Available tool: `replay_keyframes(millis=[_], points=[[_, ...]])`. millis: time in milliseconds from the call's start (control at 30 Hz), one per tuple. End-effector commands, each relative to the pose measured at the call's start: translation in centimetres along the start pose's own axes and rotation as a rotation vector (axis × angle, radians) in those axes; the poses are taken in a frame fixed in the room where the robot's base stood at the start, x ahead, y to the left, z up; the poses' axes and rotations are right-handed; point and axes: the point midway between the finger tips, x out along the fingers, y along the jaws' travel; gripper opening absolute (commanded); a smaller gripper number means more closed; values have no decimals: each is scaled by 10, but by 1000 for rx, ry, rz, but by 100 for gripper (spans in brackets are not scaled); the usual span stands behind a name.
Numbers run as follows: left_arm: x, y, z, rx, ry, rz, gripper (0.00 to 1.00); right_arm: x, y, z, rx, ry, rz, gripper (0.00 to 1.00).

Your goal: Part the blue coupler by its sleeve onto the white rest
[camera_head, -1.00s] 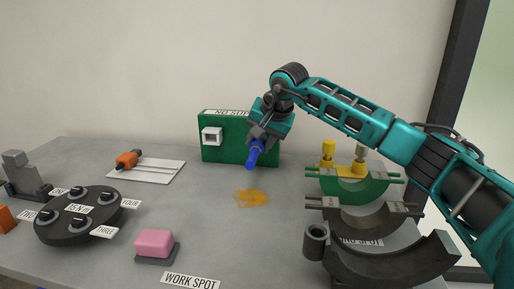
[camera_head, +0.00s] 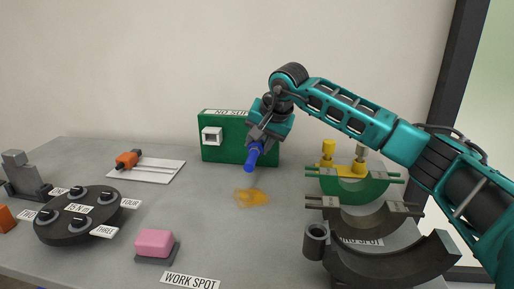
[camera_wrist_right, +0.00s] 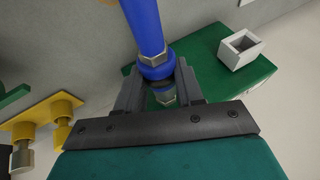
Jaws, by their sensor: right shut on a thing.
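The blue coupler (camera_head: 252,160) is in my right gripper (camera_head: 261,140), in front of the green box and above the table. In the right wrist view, the right gripper (camera_wrist_right: 160,86) is shut around the coupler (camera_wrist_right: 147,27) near its collar and metal end fitting. The blue tube runs away from the jaws. A small white hollow square block (camera_head: 212,136) is at the left of the green box; it also shows in the right wrist view (camera_wrist_right: 240,48). I cannot tell whether this is the white rest. My left gripper is not in view.
A green box (camera_head: 238,151) stands behind the coupler. An amber puddle (camera_head: 252,197) lies on the table below. A white plate (camera_head: 160,174) with an orange tool is left. A round dark stand (camera_head: 75,233) and pink block (camera_head: 154,243) are nearer. Curved saddles (camera_head: 372,222) stand right.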

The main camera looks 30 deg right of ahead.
Motion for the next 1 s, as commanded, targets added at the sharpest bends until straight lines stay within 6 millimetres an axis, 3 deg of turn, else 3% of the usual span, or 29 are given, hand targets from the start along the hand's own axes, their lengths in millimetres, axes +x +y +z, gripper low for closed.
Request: replay_keyframes(millis=[1000], points=[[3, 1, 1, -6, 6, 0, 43, -16, 0, 38, 0, 1, 0, 0]])
